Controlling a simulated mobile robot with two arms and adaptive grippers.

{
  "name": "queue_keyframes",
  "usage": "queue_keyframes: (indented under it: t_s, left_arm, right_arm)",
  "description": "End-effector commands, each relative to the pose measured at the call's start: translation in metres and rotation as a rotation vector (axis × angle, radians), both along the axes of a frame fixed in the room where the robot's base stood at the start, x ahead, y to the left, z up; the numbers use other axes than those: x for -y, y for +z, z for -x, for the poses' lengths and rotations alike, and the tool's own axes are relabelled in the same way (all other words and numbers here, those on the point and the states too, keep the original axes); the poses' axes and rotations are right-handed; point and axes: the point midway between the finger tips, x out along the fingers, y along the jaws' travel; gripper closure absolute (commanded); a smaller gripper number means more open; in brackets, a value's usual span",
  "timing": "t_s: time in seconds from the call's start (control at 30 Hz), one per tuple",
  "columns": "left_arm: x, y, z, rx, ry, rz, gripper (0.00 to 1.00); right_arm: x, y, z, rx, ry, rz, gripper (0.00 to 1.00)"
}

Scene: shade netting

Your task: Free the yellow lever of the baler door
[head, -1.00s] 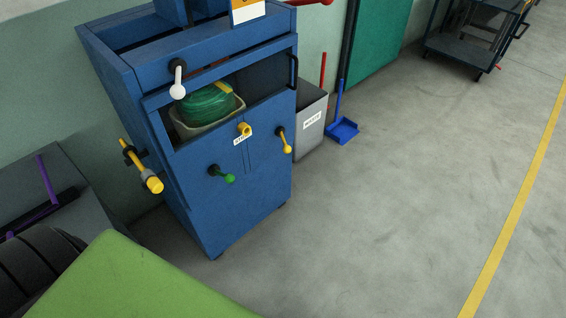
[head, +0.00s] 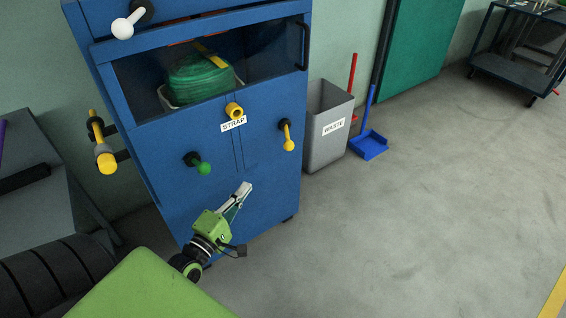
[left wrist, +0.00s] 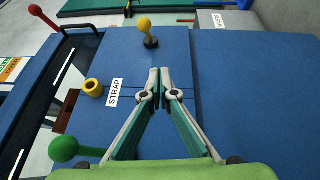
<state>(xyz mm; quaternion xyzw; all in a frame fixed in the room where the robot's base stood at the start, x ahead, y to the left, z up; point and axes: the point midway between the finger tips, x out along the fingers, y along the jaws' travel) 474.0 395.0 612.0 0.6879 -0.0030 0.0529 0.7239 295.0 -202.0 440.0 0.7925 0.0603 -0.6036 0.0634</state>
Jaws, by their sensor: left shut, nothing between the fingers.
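The yellow lever (head: 287,136) sits on the right part of the blue baler door (head: 262,165), its knob hanging down from a black pivot. It also shows in the left wrist view (left wrist: 144,24), beyond the fingertips. The green lever (head: 200,164) sits lower left on the door and also shows in the left wrist view (left wrist: 65,149). My left gripper (head: 246,187) is shut and empty in front of the door, below and left of the yellow lever and apart from it. Its fingertips meet in the left wrist view (left wrist: 160,73). My right gripper is not in view.
A yellow ring (head: 234,110) above the STRAP label (head: 233,124) projects from the door. A white-knobbed lever (head: 127,26) is higher up. The grey waste bin (head: 327,145) and blue dustpan (head: 369,146) stand to the right. Open floor (head: 430,220) lies beyond.

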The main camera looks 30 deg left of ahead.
Motion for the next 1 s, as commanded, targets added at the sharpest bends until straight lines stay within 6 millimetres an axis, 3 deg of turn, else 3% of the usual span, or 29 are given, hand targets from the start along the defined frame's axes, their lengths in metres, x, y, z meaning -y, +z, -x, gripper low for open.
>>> queue_keyframes:
  t_s: [0.2, 0.63, 0.77, 1.0]
  left_arm:
    - [-0.001, 0.016, -0.002, 0.064, -0.006, 0.078, 1.00]
    - [-0.001, 0.017, -0.007, 0.065, -0.006, 0.079, 1.00]
    - [-0.002, 0.020, -0.023, 0.067, -0.005, 0.079, 1.00]
    - [-0.006, 0.026, -0.069, 0.068, -0.006, 0.077, 1.00]
  right_arm:
    - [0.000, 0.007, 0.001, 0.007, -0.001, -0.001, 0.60]
    - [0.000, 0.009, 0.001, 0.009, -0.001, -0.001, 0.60]
    - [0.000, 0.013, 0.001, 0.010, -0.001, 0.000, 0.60]
    - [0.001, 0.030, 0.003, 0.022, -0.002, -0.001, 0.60]
